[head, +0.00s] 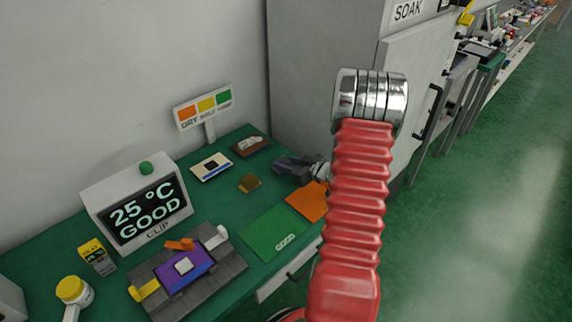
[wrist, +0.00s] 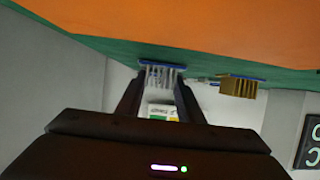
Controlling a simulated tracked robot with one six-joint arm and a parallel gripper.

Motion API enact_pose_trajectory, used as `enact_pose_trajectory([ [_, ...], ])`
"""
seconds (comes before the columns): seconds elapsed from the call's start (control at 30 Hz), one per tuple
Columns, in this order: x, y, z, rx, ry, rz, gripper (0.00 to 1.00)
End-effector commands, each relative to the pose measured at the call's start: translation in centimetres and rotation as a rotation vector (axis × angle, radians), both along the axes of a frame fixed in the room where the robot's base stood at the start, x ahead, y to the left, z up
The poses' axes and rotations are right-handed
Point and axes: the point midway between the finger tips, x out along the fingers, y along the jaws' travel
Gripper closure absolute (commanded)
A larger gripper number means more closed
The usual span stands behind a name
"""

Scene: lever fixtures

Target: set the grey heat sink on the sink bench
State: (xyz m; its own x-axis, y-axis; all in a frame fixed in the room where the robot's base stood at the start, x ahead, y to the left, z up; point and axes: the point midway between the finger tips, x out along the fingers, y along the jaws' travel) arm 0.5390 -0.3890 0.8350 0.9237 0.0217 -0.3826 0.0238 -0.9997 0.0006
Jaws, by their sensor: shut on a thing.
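The grey heat sink (wrist: 160,76) has fins and a blue base, and shows between my fingertips in the wrist view. My gripper (wrist: 158,92) is shut on it, and it also shows in the head view (head: 286,164), low over the right back part of the green bench (head: 237,208). The wrist picture is upside down. The sink's blue base is at or very near the green surface; I cannot tell if it touches. In the head view my gripper hides the sink. I see no label naming the sink bench.
A gold finned sink (wrist: 238,87) stands beside the grey one, also in the head view (head: 250,183). An orange mat (head: 308,202) and green GOOD mat (head: 274,233) lie nearer. A purple board in a clip fixture (head: 185,270) and 25 °C display (head: 140,208) stand left.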

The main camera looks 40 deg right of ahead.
Motion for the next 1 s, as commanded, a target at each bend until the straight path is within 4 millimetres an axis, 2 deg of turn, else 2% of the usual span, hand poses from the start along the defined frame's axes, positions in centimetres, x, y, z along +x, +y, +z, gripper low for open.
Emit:
enact_pose_trajectory([
  [0.2,0.0,0.0,-0.2,0.001,0.000,0.000,0.89],
  [0.23,0.0,0.0,-0.3,0.001,0.001,0.000,0.66],
  [0.5,0.0,0.0,-0.2,0.000,0.001,0.000,0.47],
  [0.83,0.0,0.0,0.0,0.000,0.000,0.000,0.47],
  [1.0,-1.5,-0.1,0.6,0.000,0.001,-0.002,0.47],
])
